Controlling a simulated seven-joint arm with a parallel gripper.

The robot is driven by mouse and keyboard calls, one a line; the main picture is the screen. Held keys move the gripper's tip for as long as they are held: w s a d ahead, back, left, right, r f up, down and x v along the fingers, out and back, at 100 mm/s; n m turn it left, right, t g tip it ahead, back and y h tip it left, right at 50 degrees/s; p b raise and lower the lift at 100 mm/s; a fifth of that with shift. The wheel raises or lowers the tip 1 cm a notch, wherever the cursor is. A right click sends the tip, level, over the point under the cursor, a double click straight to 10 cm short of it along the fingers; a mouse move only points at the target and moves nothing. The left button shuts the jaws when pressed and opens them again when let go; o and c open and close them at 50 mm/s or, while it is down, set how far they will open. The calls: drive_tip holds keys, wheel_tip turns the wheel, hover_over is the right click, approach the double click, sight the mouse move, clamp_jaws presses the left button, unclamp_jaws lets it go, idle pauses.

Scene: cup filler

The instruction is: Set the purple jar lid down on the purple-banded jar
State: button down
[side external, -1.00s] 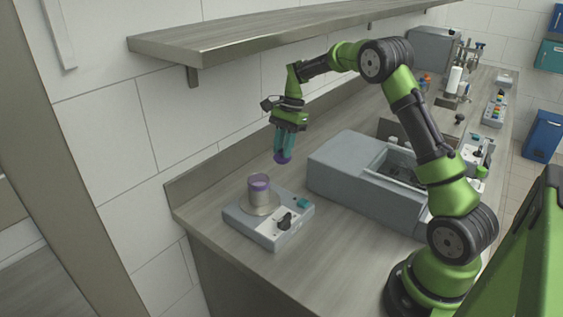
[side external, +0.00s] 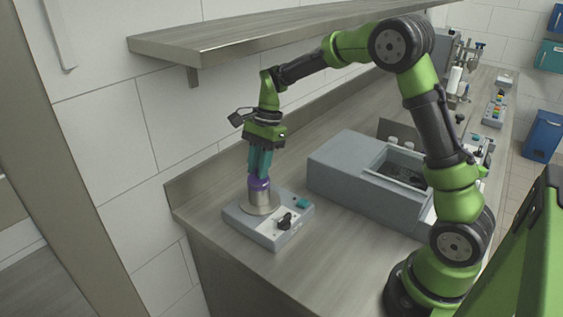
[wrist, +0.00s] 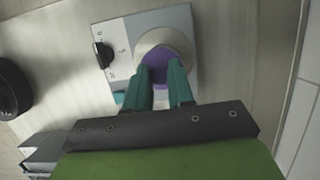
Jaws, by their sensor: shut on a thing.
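My gripper (side external: 259,176) points straight down and is shut on the purple jar lid (side external: 259,182). The jar (side external: 260,197), a grey cylinder, stands upright on the round plate of a small grey device. The lid is directly over the jar's top, at or very near its rim; I cannot tell whether it touches. The jar's purple band is hard to tell apart from the lid. In the wrist view the lid (wrist: 158,66) shows between the teal fingertips (wrist: 160,82) and hides the jar below it.
The small grey device (side external: 277,233) has a black knob (side external: 284,220) and a teal button (side external: 302,203). A larger grey machine (side external: 345,172) stands to the right. A shelf (side external: 260,35) runs along the wall above. The counter front is clear.

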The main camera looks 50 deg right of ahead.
drive_tip(key=shift+f, duration=0.1)
drive_tip(key=c, duration=1)
unclamp_jaws()
drive_tip(key=shift+r, duration=0.3)
drive_tip(key=v, duration=0.2)
drive_tip(key=shift+d+r, duration=0.15)
drive_tip(key=shift+r, duration=0.15)
drive_tip(key=d, duration=1.2)
drive_tip(key=shift+d, duration=0.1)
